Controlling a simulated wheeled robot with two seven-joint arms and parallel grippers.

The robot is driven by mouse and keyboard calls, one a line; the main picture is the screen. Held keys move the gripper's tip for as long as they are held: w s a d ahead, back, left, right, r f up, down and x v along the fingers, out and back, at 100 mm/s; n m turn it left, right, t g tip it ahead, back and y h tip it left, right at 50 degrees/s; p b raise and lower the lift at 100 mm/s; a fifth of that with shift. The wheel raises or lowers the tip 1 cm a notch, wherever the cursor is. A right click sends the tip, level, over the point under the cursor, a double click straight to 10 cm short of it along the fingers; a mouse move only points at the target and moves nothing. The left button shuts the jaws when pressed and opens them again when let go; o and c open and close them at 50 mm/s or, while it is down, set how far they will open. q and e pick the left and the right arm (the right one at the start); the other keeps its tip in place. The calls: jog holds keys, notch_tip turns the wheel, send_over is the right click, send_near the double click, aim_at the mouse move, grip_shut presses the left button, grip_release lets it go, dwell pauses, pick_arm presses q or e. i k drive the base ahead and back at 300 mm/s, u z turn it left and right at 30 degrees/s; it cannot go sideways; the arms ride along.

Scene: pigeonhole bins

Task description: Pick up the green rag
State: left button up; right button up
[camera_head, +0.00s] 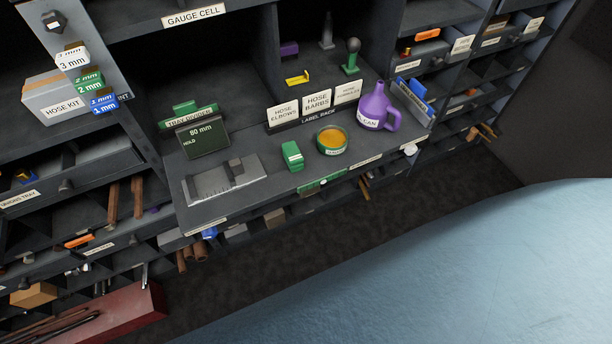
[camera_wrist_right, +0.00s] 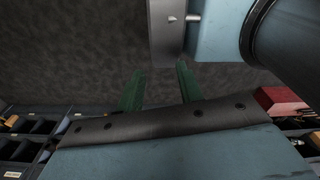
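A small green block-like item (camera_head: 292,155) sits on the grey shelf deck, left of an open round tin (camera_head: 332,140). It is the closest match to the green rag, but at this size I cannot tell whether it is cloth. My right gripper shows in the right wrist view (camera_wrist_right: 160,88) as two green fingers, apart and with nothing between them, over dark floor. The green item does not show in that view, and neither gripper shows in the head view.
A purple oil can (camera_head: 374,106) stands right of the tin. Label cards (camera_head: 317,101) stand behind the tin. A dark green 80 mm block (camera_head: 203,138) and a grey caliper-like tool (camera_head: 218,180) are to the left. A red box (camera_head: 120,312) is low at the left.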

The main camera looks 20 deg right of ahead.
aim_at(293, 158)
jog(key=u, duration=0.3)
jog(key=k, duration=0.1)
jog(key=z, duration=1.35)
jog(key=i, duration=0.55)
jog(key=u, duration=0.5)
